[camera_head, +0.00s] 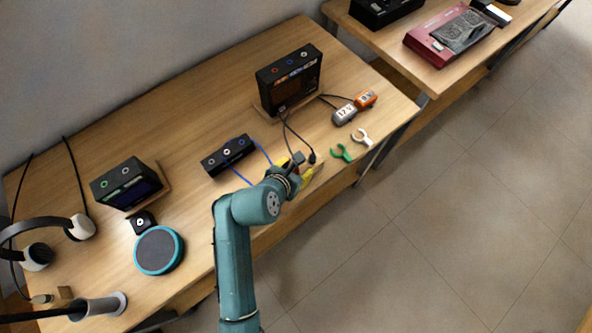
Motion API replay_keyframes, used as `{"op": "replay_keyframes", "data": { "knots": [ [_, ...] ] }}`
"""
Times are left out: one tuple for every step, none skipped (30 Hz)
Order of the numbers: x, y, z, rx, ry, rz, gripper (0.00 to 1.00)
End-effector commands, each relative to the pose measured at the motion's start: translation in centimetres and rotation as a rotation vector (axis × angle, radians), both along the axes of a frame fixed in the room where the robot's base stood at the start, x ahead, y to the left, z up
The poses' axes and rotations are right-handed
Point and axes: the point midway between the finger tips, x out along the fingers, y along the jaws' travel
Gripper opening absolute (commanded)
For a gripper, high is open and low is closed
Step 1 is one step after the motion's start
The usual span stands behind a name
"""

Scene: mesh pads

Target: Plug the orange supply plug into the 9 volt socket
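An orange plug (367,98) lies on the right part of the table. Beside it lies a grey plug (343,115) with a white label that seems to read 12V. Dark cables run from both toward a tall black box (301,84) with coloured sockets on top. A low black box (216,168) with several round sockets stands left of the middle. A black box with a green display (117,187) stands farther left. I cannot read which socket is 9 volt. My gripper (304,172) is near the front edge, left of the plugs, apart from them; its fingers are mostly hidden.
Black cable ends (312,158) and a yellow thing (311,171) lie around my gripper. A green clip (342,152) and a white clip (362,137) lie right of it. A round teal-rimmed pad (158,250) and headphones (38,256) lie left. The back middle is clear.

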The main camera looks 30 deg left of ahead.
Motion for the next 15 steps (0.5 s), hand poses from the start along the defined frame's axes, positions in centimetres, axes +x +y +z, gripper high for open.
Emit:
{"op": "replay_keyframes", "data": {
  "knots": [
    [0.13, 0.01, -0.04, 0.001, -0.001, 0.001, 0.53],
    [0.13, 0.02, 0.0, 0.001, -0.001, 0.001, 0.53],
    [0.11, 0.02, 0.04, 0.001, -0.001, 0.001, 0.53],
    [0.09, 0.02, 0.04, 0.001, -0.001, 0.001, 0.53],
    [0.09, 0.02, 0.04, 0.001, -0.001, 0.001, 0.53],
    [0.08, 0.02, 0.04, 0.001, -0.001, 0.001, 0.54],
    [0.07, 0.02, 0.04, 0.001, -0.001, 0.001, 0.48],
    [0.06, 0.02, 0.04, 0.001, -0.001, 0.001, 0.42],
    [0.06, 0.02, 0.04, 0.001, -0.001, 0.001, 0.35],
    [0.06, 0.02, 0.04, 0.001, -0.001, 0.001, 0.29],
    [0.06, 0.02, 0.04, 0.001, -0.001, 0.001, 0.23],
    [0.06, 0.02, 0.04, 0.001, -0.001, 0.001, 0.16],
    [0.06, 0.02, 0.04, 0.001, -0.001, 0.001, 0.1],
    [0.04, 0.02, 0.04, 0.001, -0.001, 0.001, 0.04],
    [0.04, 0.02, 0.04, 0.0, -0.001, 0.0, 0.0]
  ]
}}
